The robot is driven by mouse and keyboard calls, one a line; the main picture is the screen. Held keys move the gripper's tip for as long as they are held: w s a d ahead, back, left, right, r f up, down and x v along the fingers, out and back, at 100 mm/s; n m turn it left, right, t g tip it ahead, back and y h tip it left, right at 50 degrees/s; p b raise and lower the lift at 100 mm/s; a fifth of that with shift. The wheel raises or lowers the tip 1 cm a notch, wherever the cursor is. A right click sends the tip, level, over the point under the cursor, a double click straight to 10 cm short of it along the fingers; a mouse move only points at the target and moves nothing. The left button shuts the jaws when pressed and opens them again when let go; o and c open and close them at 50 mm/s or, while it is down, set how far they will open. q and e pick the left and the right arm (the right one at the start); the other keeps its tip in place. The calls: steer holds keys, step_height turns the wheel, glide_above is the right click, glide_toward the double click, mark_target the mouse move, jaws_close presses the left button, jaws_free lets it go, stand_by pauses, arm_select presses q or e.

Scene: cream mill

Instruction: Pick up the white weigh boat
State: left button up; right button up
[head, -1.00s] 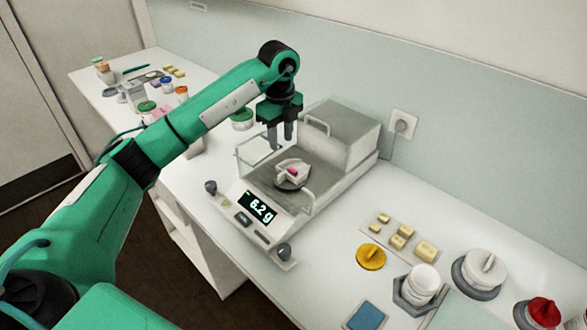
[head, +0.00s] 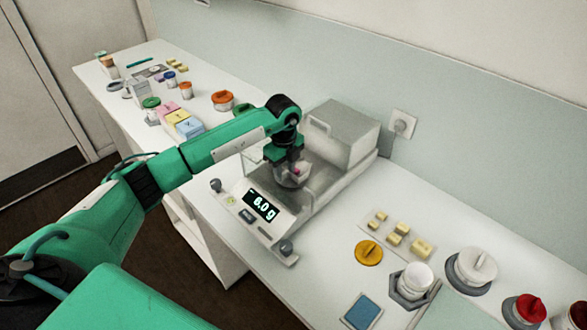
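The white weigh boat (head: 293,181) is on the pan area of the balance (head: 325,165), with a small pink thing in it. The balance display (head: 261,206) reads 6.0 g. My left gripper (head: 293,168) points down right at the boat, its fingers overlapping the boat's upper part. The fingers are small and partly hidden, so I cannot tell whether they are closed on the boat. The pan under the boat is mostly hidden. My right gripper is not in view.
Clear draft-shield walls and the grey housing (head: 345,130) stand close around the gripper. To the right are brass weights (head: 398,237), a yellow lid (head: 368,252), a white jar (head: 417,276) and a blue pad (head: 362,312).

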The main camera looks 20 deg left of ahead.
arm_select(q)
steer(key=c, duration=0.6)
steer(key=shift+r, duration=0.1)
